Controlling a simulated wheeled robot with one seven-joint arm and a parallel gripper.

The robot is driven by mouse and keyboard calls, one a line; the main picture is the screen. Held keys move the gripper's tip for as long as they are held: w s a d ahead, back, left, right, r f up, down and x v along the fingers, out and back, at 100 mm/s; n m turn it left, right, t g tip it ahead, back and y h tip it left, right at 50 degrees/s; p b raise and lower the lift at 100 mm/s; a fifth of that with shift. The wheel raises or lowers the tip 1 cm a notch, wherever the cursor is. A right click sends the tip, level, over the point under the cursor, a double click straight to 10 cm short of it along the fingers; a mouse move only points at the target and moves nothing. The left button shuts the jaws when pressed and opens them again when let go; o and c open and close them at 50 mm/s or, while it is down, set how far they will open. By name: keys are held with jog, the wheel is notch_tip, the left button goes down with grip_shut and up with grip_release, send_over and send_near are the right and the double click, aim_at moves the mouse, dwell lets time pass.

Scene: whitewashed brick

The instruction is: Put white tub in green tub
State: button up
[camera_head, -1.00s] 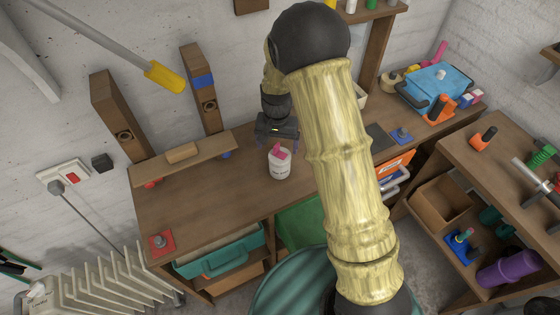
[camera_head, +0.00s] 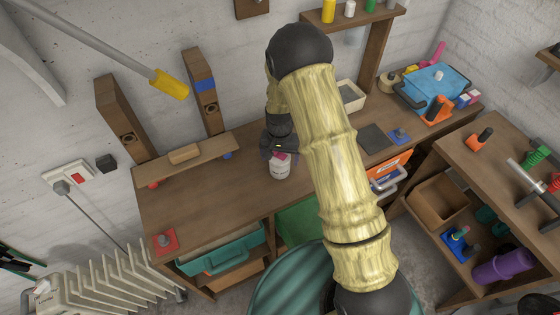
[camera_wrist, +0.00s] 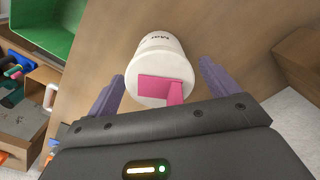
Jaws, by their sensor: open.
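The white tub (camera_head: 280,170) stands on the wooden workbench, with dark lettering on its side. In the wrist view the tub (camera_wrist: 155,50) shows a pink block-like piece (camera_wrist: 160,88) at its near end. My gripper (camera_wrist: 161,74) is open, with one purple finger on each side of the tub and gaps between fingers and tub. In the head view my gripper (camera_head: 279,153) is just above and behind the tub, partly covering its top. A green tub (camera_head: 298,222) is low at the bench front, partly hidden by my arm; its inside shows in the wrist view (camera_wrist: 46,24).
A teal bin (camera_head: 222,255) sits under the bench at left. A raised plank (camera_head: 205,152) with a wooden block stands behind. An orange container (camera_head: 388,172) is at the bench front, right of my arm.

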jog(key=shift+f, duration=0.25)
dwell(0.3)
jog(key=c, duration=1.4)
jog(key=shift+r, duration=0.1)
notch_tip(320, 180, up, 10)
jog(key=b, duration=0.3)
